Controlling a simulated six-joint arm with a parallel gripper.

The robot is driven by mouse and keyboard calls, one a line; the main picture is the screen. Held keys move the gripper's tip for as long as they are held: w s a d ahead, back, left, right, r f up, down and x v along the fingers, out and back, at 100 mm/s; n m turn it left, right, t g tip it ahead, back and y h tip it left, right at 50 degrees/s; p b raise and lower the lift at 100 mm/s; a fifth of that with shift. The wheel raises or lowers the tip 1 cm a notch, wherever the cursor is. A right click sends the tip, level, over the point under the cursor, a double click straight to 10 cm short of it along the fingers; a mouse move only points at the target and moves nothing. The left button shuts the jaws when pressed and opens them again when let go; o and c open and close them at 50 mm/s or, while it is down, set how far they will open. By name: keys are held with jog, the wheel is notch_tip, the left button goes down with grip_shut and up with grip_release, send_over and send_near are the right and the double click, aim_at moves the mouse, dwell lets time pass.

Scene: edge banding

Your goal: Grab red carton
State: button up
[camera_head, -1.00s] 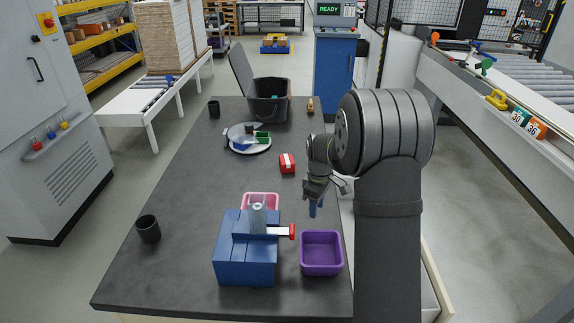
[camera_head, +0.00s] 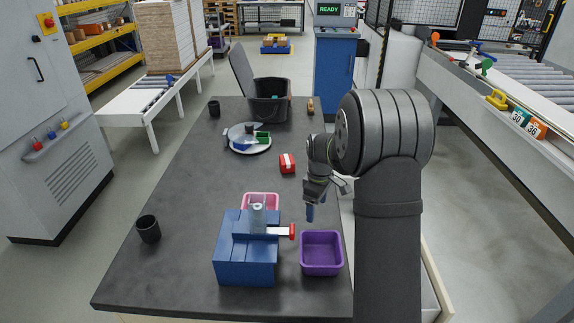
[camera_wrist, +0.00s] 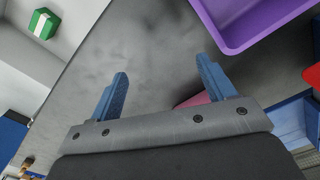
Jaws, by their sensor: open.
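The red carton (camera_head: 288,163) with a white band lies on the dark table, right of the round tray, in the head view. My gripper (camera_head: 310,213) hangs above the table, nearer the camera and a little right of the red carton, between it and the purple bin. The red carton cannot be made out in the wrist view.
A purple bin (camera_head: 321,265), a blue fixture (camera_head: 245,265) and a pink bin (camera_head: 262,198) stand at the front. A round tray (camera_head: 238,148) holds green and blue pieces. The table's middle-left is clear.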

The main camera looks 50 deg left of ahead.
jog(key=w+a+r+m+t+y, duration=0.1)
jog(key=w+a+r+m, duration=0.2)
jog(key=a, duration=0.4)
jog(key=w+a+r+m+t+y, duration=0.1)
jog(key=w+a+r+m, duration=0.25)
jog(key=a, duration=0.25)
jog(key=m+y, duration=0.2)
jog(key=m, duration=0.2)
send_near(288, 163)
jog(key=shift+t, duration=0.3)
jog(key=shift+s+x, duration=0.15)
jog(key=shift+x, duration=2.15)
jog(key=shift+s+x, duration=0.15)
jog(key=shift+x, duration=2.15)
jog(key=shift+f, duration=0.1)
jog(key=c, duration=1.1)
jog(key=shift+o, duration=0.2)
